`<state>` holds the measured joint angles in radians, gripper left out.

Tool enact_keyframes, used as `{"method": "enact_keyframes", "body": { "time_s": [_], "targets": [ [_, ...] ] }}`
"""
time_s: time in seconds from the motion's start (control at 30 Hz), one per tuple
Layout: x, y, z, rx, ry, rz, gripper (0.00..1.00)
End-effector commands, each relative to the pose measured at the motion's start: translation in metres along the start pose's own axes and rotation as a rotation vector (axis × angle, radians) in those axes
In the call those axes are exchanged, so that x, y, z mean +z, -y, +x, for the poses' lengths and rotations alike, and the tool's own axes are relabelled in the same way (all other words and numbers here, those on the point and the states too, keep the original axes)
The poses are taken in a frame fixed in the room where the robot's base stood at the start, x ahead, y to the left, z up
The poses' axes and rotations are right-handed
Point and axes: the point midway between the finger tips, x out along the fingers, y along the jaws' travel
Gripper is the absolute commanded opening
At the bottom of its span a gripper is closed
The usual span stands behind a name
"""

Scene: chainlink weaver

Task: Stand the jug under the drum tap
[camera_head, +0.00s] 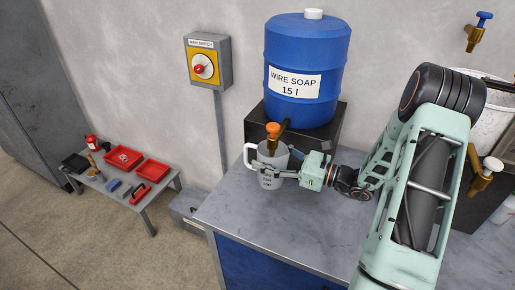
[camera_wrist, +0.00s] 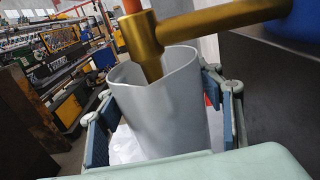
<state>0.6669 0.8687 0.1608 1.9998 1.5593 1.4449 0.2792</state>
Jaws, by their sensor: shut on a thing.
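The blue drum (camera_head: 306,62), labelled wire soap 15 l, stands on a dark block at the back of the bench. Its brass drum tap (camera_head: 277,140) has an orange handle and points down toward the jug. The grey-white jug (camera_head: 268,180) is upright beneath the tap, with its handle to the left. My gripper (camera_head: 287,172) reaches in from the right and is shut around the jug's body. In the wrist view the tap spout (camera_wrist: 152,65) hangs over and into the jug's open mouth (camera_wrist: 165,115). Whether the jug's base touches the bench is hard to tell.
The grey metal bench top (camera_head: 255,228) is clear in front of the jug. The dark block (camera_head: 258,127) stands close behind it. More brass taps (camera_head: 481,182) are at the right. A low table (camera_head: 160,195) with red trays and tools stands at the left, beneath a main switch (camera_head: 206,63).

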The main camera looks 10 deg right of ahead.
Motion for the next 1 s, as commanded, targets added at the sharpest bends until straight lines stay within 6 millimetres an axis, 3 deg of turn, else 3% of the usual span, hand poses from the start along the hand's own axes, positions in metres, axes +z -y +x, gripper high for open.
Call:
{"method": "enact_keyframes", "body": {
  "time_s": [0.27, 0.7, 1.0],
  "targets": [
    [-0.012, 0.0, -0.001, -0.002, 0.002, 0.0, 0.34],
    [-0.059, 0.0, 0.0, -0.002, 0.001, 0.0, 0.34],
    [-0.067, 0.0, 0.0, -0.002, 0.002, -0.002, 0.34]
  ]
}}
